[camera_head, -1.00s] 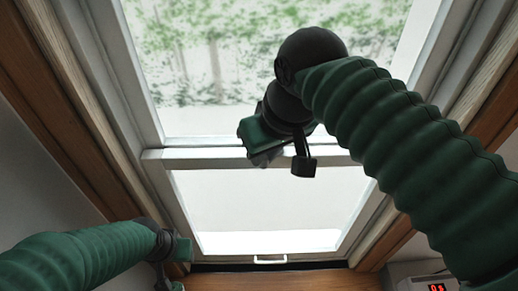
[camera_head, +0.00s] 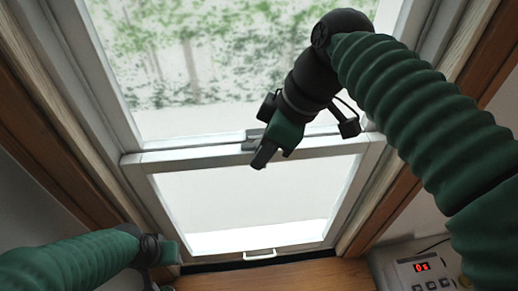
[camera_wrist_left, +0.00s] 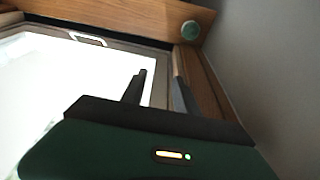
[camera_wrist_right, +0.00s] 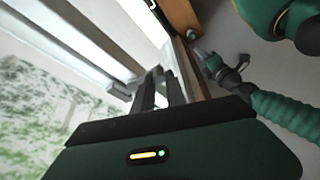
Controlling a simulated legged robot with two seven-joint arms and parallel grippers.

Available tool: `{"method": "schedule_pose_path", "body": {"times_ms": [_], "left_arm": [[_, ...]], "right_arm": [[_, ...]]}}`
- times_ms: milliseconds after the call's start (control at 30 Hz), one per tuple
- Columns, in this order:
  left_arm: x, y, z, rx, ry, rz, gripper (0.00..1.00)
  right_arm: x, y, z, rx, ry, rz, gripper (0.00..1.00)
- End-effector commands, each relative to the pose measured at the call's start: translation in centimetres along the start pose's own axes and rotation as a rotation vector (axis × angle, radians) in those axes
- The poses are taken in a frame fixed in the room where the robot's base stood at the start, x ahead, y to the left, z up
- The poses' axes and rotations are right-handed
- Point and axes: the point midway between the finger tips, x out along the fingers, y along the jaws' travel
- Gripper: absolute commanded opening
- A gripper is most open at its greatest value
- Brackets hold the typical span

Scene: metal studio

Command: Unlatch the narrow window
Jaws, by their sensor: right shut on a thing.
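The narrow window has a white lower sash (camera_head: 322,149) whose top rail crosses the middle of the head view. A small grey latch (camera_head: 252,140) sits on that rail, partly hidden by my right gripper (camera_head: 263,156). The right gripper's fingers are shut on the latch. In the right wrist view, the fingers (camera_wrist_right: 163,88) are close together beside the rail, and what lies between them is hard to make out. My left gripper (camera_head: 164,272) is low at the left, away from the latch. Its two fingers stand apart and empty in the left wrist view (camera_wrist_left: 160,88).
A white pull handle (camera_head: 260,254) is on the sash's bottom rail. Wooden trim (camera_head: 390,190) and a wooden sill (camera_head: 270,277) frame the window. A pale box with a red display (camera_head: 423,268) stands at the lower right.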

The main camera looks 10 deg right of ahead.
Motion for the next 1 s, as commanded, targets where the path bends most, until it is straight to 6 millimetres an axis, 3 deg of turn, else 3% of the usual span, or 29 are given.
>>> {"method": "schedule_pose_path", "body": {"times_ms": [500, 533, 667, 1000], "left_arm": [[-0.04, 0.0, -0.01, 0.0, 0.0, 0.0, 0.36], [-0.04, 0.0, -0.01, 0.0, 0.0, 0.0, 0.36], [-0.04, 0.0, -0.01, 0.0, 0.0, 0.0, 0.36], [0.02, 0.0, 0.01, 0.0, 0.0, 0.0, 0.36]], "right_arm": [[-0.12, 0.2, 0.26, -0.017, -0.002, -0.005, 0.0], [-0.12, 0.2, 0.27, -0.016, -0.002, -0.005, 0.18], [-0.11, 0.21, 0.26, -0.017, -0.001, -0.005, 0.35], [-0.27, 0.25, 0.12, -0.017, -0.001, -0.005, 0.38]]}}
